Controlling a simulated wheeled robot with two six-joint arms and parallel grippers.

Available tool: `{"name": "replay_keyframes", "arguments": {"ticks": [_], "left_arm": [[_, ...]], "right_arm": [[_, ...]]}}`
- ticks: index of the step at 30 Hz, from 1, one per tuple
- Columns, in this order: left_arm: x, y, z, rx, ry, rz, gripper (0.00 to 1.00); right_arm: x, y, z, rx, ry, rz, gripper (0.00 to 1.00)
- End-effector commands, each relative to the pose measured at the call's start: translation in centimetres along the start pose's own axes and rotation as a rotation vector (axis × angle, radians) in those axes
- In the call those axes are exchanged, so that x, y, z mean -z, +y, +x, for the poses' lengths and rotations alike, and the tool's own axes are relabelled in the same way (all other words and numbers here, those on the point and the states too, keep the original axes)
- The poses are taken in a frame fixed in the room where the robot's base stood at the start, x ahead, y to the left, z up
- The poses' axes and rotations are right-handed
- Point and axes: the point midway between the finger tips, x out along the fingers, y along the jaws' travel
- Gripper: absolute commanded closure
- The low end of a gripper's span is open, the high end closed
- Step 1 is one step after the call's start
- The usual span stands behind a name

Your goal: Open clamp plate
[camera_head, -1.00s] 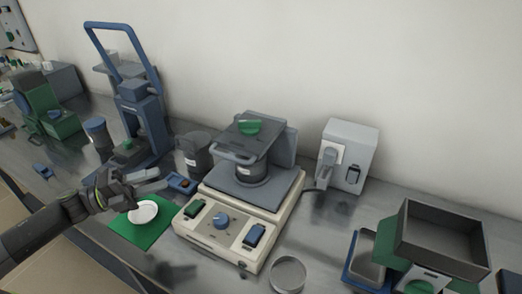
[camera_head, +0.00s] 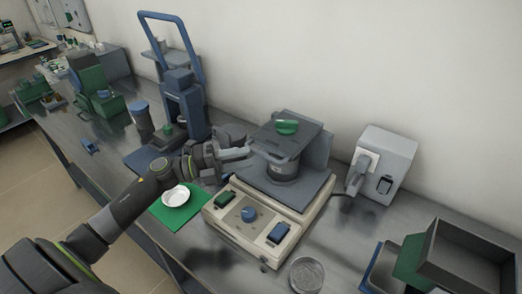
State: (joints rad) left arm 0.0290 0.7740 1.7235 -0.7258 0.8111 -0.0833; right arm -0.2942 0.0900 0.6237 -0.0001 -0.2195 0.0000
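The clamp plate (camera_head: 292,137) is a dark grey plate with a green knob (camera_head: 287,127) on top and a grey handle at its left front edge. It lies level over a round dark pot (camera_head: 284,168) on the cream device (camera_head: 250,226). My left gripper (camera_head: 246,148) comes in from the left, just left of the plate's handle. Its fingers look apart, with nothing visible between them. Whether a fingertip touches the handle cannot be told. My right gripper is not in view.
A blue-framed press (camera_head: 183,100) stands behind my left arm. A white dish (camera_head: 176,196) sits on a green mat (camera_head: 168,214) below the gripper. A grey socket box (camera_head: 384,165) is to the right. A round mesh disc (camera_head: 306,274) lies in front, and a grey open box (camera_head: 468,258) stands at right.

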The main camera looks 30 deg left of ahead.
Motion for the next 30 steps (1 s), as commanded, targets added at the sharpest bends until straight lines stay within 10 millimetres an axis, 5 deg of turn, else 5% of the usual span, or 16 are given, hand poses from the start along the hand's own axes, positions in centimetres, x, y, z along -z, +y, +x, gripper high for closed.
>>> {"name": "replay_keyframes", "arguments": {"ticks": [9,23,30], "left_arm": [[0.0,-0.2,4.3,0.003,0.0,-0.001,0.67],[0.0,0.0,5.3,0.0,0.0,-0.001,0.67],[0.0,0.0,5.3,0.0,0.0,0.0,0.97]], "right_arm": [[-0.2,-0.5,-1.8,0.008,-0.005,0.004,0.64],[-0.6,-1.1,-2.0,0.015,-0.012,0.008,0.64],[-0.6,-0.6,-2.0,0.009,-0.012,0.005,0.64]]}}
